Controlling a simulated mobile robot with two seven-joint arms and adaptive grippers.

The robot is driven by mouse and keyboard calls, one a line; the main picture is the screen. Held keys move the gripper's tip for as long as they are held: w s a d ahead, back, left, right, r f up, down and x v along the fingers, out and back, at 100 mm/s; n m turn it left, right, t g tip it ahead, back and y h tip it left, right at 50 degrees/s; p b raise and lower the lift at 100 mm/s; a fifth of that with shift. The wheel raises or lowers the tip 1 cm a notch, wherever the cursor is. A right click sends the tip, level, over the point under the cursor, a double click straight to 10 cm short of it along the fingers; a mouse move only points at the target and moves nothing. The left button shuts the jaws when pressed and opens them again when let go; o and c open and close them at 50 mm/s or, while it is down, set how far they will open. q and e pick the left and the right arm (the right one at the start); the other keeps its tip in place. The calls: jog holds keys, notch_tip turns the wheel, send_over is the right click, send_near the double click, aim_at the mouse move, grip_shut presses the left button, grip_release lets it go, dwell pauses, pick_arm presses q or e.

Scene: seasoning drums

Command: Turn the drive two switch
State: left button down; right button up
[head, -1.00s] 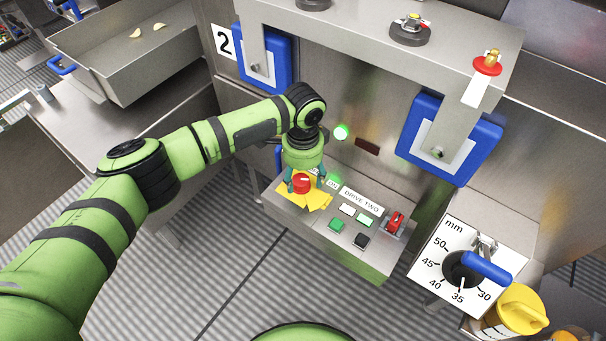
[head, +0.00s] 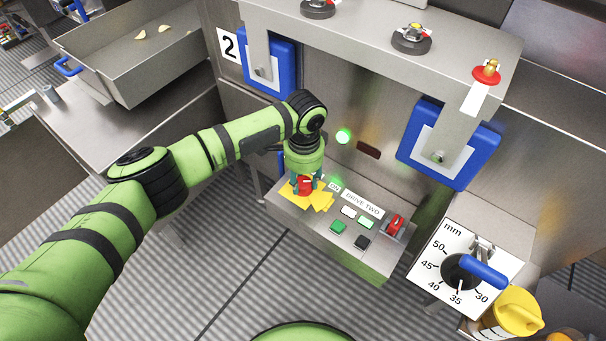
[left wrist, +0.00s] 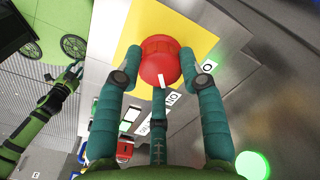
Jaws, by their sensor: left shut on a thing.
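The drive two switch is a red round knob (head: 305,185) on a yellow plate (head: 321,201), at the left end of the control box labelled "DRIVE TWO". My left gripper (head: 306,183) comes down on it from above and is shut on the knob.
The control box (head: 372,262) also carries push buttons, a red rocker switch (head: 396,224) and a lit green lamp near the knob. Another green lamp (head: 343,136) is lit on the wall behind. A dial with a blue handle (head: 484,270) stands to the right.

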pick_arm(q)
jog(key=n+p, duration=0.1)
jog(key=d+r+n+p, duration=0.1)
jog(key=p, duration=0.1)
jog(key=n+p, duration=0.1)
jog(key=n, duration=0.1)
jog(key=n+p, duration=0.2)
jog(key=shift+w+a+f+n+p, duration=0.1)
jog(key=shift+w+n+p, duration=0.05)
jog(key=shift+n+p, duration=0.2)
jog(key=shift+w+n+p, duration=0.1)
jog(key=shift+n+p, duration=0.35)
jog(key=shift+n, duration=0.4)
jog(key=shift+w+a+n+p, duration=0.15)
jog(key=shift+n+p, duration=0.4)
jog(key=shift+n, duration=0.45)
pick_arm(e)
notch_tip(320, 180, up, 9)
jog(key=s, duration=0.2)
jog(key=shift+s+g, duration=0.3)
jog(key=shift+s, duration=0.05)
pick_arm(q)
jog(key=shift+f, duration=0.1)
jog(key=c, duration=0.8)
grip_release()
jog(key=shift+o, duration=0.2)
jog(key=shift+f, duration=0.25)
pick_arm(e)
jog(key=shift+w, duration=0.15)
